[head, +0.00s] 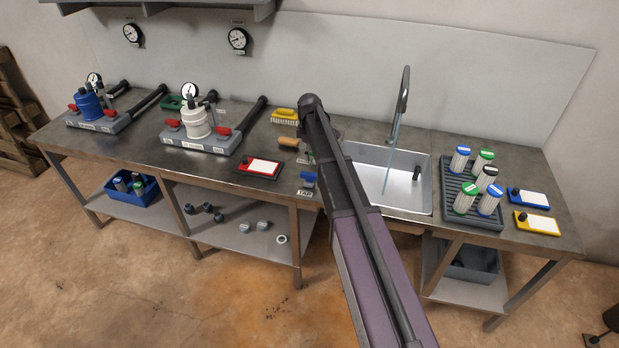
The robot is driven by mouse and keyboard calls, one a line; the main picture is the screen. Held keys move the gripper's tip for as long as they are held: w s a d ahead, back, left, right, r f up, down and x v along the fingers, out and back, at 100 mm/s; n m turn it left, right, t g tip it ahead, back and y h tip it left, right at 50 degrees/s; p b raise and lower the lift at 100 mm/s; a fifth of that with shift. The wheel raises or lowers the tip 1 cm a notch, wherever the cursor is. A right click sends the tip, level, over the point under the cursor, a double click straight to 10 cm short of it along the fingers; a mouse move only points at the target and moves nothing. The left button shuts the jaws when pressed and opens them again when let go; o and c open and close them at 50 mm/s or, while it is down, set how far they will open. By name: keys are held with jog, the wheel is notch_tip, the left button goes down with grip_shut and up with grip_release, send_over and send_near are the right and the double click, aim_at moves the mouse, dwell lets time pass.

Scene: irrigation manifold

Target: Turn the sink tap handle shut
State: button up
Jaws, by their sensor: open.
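The sink tap's tall curved spout (404,92) rises behind the steel sink basin (410,205). A thin pale-blue stream of water (388,165) runs from it down into the basin. A blue handle (308,180) sits at the bench's front edge, left of the sink, above a small label reading TAP (304,192). My arm crosses the middle of the view, just right of the blue handle, and covers the sink's left side. My gripper does not show; it is hidden behind my arm or out of frame.
A red-framed card (263,167), a wooden-handled brush (288,142) and a yellow brush (285,115) lie left of my arm. A white filter unit (197,120) and a blue one (88,104) stand further left. A rack of several cartridges (457,203) stands right of the sink.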

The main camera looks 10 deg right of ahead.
aim_at(310, 174)
jog(key=shift+f+b, duration=4.8)
jog(key=shift+f, duration=0.3)
grip_shut()
